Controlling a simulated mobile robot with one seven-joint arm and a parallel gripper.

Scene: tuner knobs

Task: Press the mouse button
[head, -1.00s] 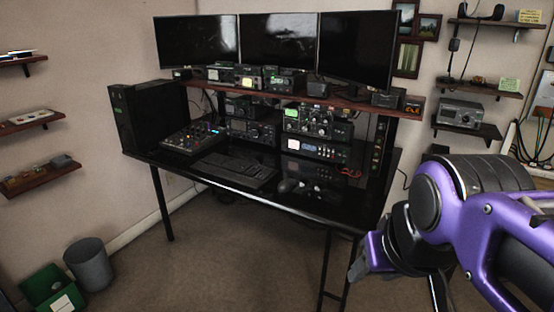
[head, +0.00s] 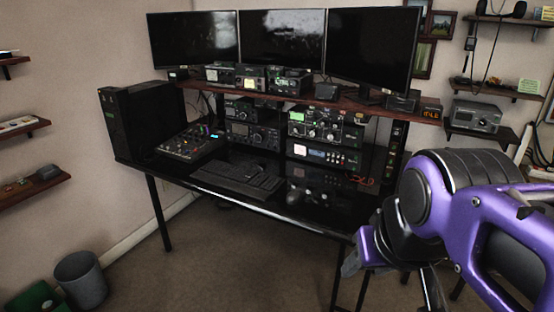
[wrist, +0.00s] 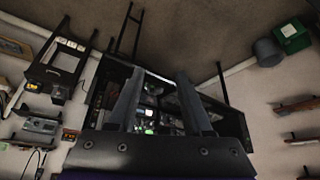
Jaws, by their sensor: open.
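A small dark mouse (head: 295,194) lies on the glossy black desk (head: 225,194), to the right of the black keyboard (head: 238,180). It is small and dark, so its buttons cannot be made out. My gripper (wrist: 160,80) is open and empty, with its two fingers apart in the wrist view. In the head view my purple arm is at the lower right, in front of the desk's right end and well apart from the mouse.
Several radios (head: 320,125) and a mixer (head: 185,143) stand behind the keyboard. Three monitors (head: 283,42) sit on a raised shelf (head: 350,107). A computer tower (head: 140,122) is at left. A grey bin (head: 80,280) is on the floor, which is clear before the desk.

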